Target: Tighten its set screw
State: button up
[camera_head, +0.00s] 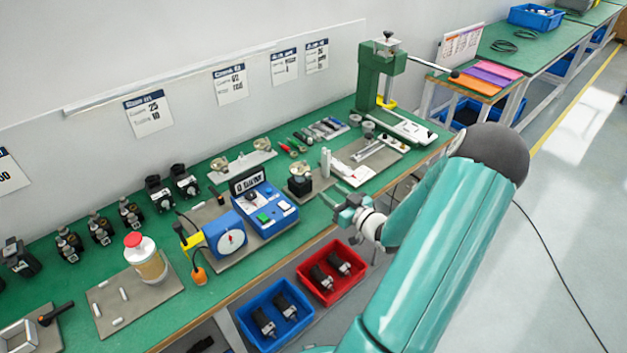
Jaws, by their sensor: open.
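My gripper (345,202) is open and empty. It is at the front edge of the green bench (282,236), with its fingers pointing left toward the bench. A small black block-shaped device (299,185) with a round top sits on the bench just beyond the fingers, and they appear apart from it. No set screw can be made out at this size, and I cannot tell which device it belongs to. Several black coder-like units stand in a row along the back left, one of them at the back (160,193).
A blue control box (265,212) and a blue dial gauge (225,236) stand left of my gripper. A green press (380,75) stands at the far end. Red (349,279) and blue (262,328) bins with dark parts sit below the bench edge. The floor at right is mostly clear.

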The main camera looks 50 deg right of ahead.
aim_at(310, 176)
jog(key=w, duration=0.5)
jog(key=w+d, duration=0.1)
jog(key=w, duration=0.2)
jog(key=shift+w, duration=0.15)
grip_shut()
jog(key=shift+a+m, duration=0.1)
jog(key=shift+m, duration=0.7)
grip_release()
